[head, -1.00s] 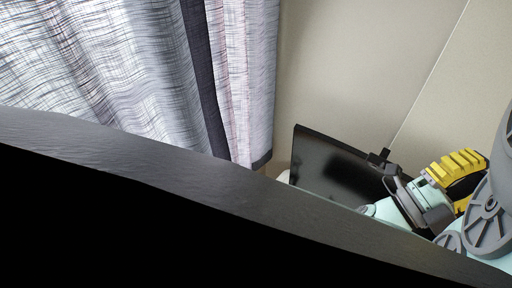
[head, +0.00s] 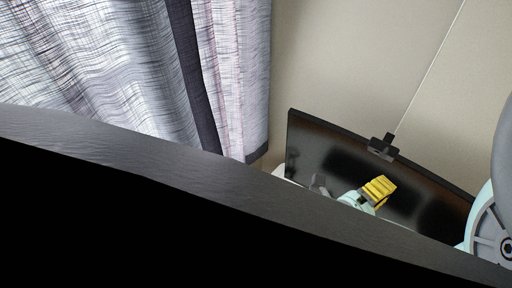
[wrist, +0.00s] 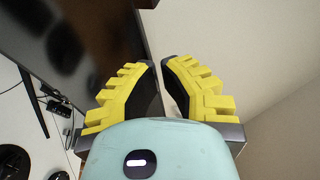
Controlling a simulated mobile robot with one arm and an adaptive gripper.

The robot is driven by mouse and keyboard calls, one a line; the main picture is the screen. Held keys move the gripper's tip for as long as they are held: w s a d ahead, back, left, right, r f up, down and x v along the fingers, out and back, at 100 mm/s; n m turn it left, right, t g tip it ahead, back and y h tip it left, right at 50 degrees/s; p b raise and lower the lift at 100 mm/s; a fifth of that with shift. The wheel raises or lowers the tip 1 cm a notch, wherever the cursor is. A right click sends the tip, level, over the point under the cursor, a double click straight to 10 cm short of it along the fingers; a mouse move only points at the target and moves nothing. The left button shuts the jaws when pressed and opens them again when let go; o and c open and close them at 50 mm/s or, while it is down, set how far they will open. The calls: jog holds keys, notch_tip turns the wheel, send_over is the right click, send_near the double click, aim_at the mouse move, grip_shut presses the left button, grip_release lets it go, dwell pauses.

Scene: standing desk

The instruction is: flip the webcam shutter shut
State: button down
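The webcam (head: 383,146) is a small black block on the top edge of the dark monitor (head: 306,145) in the head view. Its shutter is too small to make out. My gripper (head: 378,190), with yellow ribbed fingers, is below the webcam in the picture, over the monitor's screen and apart from the webcam. In the wrist view my gripper (wrist: 160,65) has its two fingertips a little apart, with nothing between them. The monitor (wrist: 75,40) fills the upper left there. A dark block at the top edge of that view may be the webcam.
A dark grey edge (head: 180,165) crosses the head view and hides the desk. Curtains (head: 100,70) hang at the left, with a plain wall (head: 360,60) behind the monitor. The wrist view shows a white desk (wrist: 25,115) with black items and cables at lower left.

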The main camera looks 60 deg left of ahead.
aim_at(387, 154)
jog(key=w+b, duration=0.1)
jog(key=w, duration=0.2)
jog(key=w+b, duration=0.1)
jog(key=w, duration=0.2)
jog(key=w+b, duration=0.2)
jog(key=w, duration=0.2)
jog(key=shift+w+d, duration=0.1)
jog(key=shift+d, duration=0.2)
jog(key=shift+s+a+p, duration=0.3)
jog(key=shift+a+p, duration=0.05)
jog(key=shift+a, duration=0.3)
jog(key=shift+s+a+p, duration=0.25)
jog(key=shift+a+p, duration=0.1)
jog(key=shift+a, duration=0.35)
jog(key=shift+s+a+p, duration=0.3)
jog(key=shift+a+p, duration=0.05)
jog(key=shift+a, duration=0.3)
jog(key=shift+a, duration=0.1)
jog(key=shift+s+a+f+b, duration=0.1)
jog(key=shift+a+f+b, duration=0.05)
jog(key=shift+a+b, duration=0.15)
jog(key=shift+s+a, duration=0.2)
jog(key=shift+a, duration=0.45)
